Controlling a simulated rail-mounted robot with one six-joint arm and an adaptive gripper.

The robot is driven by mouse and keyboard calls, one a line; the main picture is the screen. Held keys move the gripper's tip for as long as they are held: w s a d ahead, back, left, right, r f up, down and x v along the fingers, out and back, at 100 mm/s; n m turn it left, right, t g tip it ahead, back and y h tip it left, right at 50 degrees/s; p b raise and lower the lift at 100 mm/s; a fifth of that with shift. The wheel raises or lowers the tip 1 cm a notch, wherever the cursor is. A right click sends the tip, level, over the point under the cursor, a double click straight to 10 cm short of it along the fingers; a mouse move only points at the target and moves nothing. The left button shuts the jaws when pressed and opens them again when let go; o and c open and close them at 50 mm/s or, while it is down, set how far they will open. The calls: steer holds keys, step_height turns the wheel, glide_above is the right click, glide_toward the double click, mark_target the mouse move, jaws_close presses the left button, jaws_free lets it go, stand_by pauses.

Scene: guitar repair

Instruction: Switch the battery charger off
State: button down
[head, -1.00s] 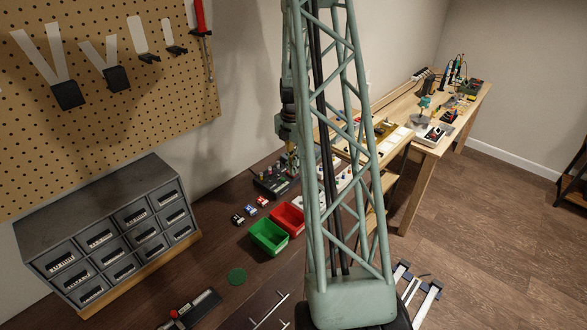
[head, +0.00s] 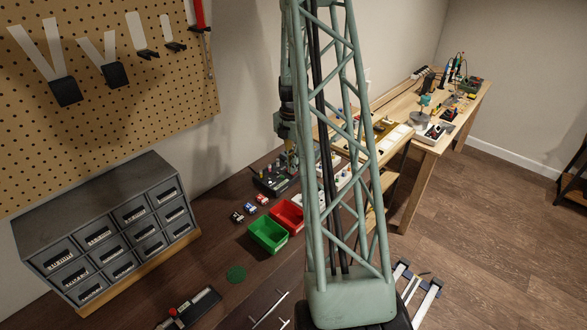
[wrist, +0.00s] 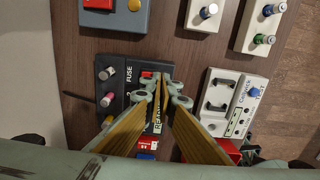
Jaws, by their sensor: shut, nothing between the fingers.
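A black box (wrist: 112,72) lettered FUSE, with several knobs or posts on its left side, lies under my gripper (wrist: 160,88) in the wrist view. I take it to be the battery charger, but its label is partly hidden by my fingers. A small red part (wrist: 147,74) shows at its upper right, close beside my fingertips. My gripper is shut and empty, pointing down at the box's right part. Whether the tips touch it I cannot tell. In the head view the box (head: 268,184) sits on the dark bench below my gripper (head: 291,168).
A white box (wrist: 226,104) with a blue knob stands right of the black box. Other boxes, including a grey one (wrist: 128,18), stand at the top of the wrist view. A green bin (head: 267,236), a red bin (head: 288,217) and small batteries (head: 249,208) are nearby.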

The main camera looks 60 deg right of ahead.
steer(key=shift+w+d+r, duration=0.1)
steer(key=shift+w+r, duration=0.1)
steer(key=shift+w, duration=0.25)
stand_by(0.4)
steer(key=shift+s+r+p, duration=0.15)
steer(key=shift+r+p, duration=0.25)
steer(key=shift+r, duration=0.75)
steer(key=shift+s+r+p, duration=0.1)
steer(key=shift+r+p, duration=0.3)
steer(key=shift+r, duration=0.75)
step_height(320, 180, up, 9)
steer(key=s, duration=0.1)
steer(key=shift+s+r, duration=0.15)
steer(key=shift+s, duration=0.05)
steer(key=shift+a, duration=0.2)
